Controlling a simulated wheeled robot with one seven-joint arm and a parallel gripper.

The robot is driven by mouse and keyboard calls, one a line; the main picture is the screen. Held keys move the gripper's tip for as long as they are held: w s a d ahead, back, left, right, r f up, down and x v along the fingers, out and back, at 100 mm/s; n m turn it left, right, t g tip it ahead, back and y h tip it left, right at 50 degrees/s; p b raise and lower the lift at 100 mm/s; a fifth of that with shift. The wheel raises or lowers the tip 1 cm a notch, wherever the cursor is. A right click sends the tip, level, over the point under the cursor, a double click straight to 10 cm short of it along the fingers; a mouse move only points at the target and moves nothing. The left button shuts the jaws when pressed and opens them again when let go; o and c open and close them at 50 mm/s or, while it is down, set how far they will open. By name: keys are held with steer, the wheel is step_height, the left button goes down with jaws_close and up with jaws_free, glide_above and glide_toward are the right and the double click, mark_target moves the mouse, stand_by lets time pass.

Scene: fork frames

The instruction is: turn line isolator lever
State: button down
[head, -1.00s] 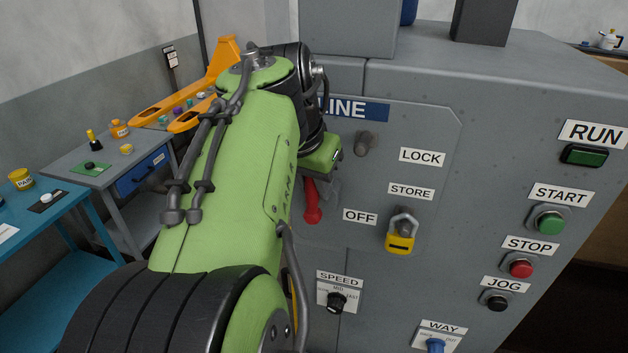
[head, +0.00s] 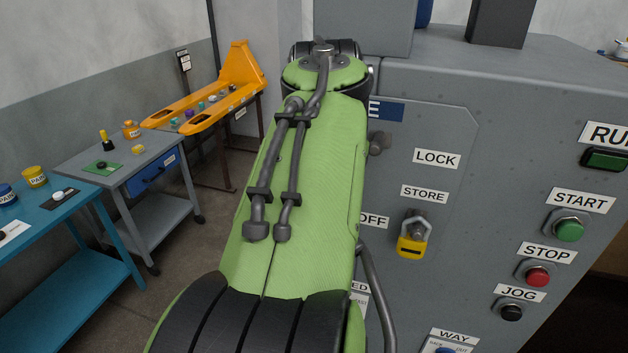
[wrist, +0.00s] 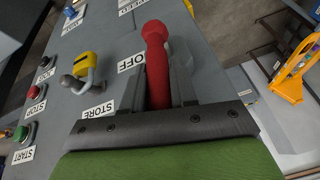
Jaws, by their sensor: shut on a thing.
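The red lever (wrist: 156,62) shows in the wrist view between the two grey jaws of my gripper (wrist: 162,82). The jaws are shut on its shaft, and its rounded tip stands out past them. The OFF label (wrist: 130,62) is close beside the lever. In the head view my green arm hides the lever, its pivot and my gripper. The OFF label shows there at the arm's right edge (head: 374,222). The isolator panel (head: 455,135) also carries a LOCK label (head: 436,159) beside a grey peg (head: 379,143).
A yellow padlock (head: 411,247) hangs under the STORE label (head: 424,194). The START (head: 569,231), STOP (head: 537,275) and JOG (head: 511,312) buttons are at the right.

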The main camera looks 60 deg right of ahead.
steer(key=c, duration=1)
jaws_free()
steer(key=shift+s, duration=0.1)
steer(key=shift+o, duration=0.2)
steer(key=p+v, duration=0.1)
steer(key=v, duration=1.4)
steer(key=shift+a+r+p, duration=0.15)
steer(key=shift+r+p, duration=0.15)
steer(key=shift+r, duration=0.05)
steer(key=shift+s, duration=0.1)
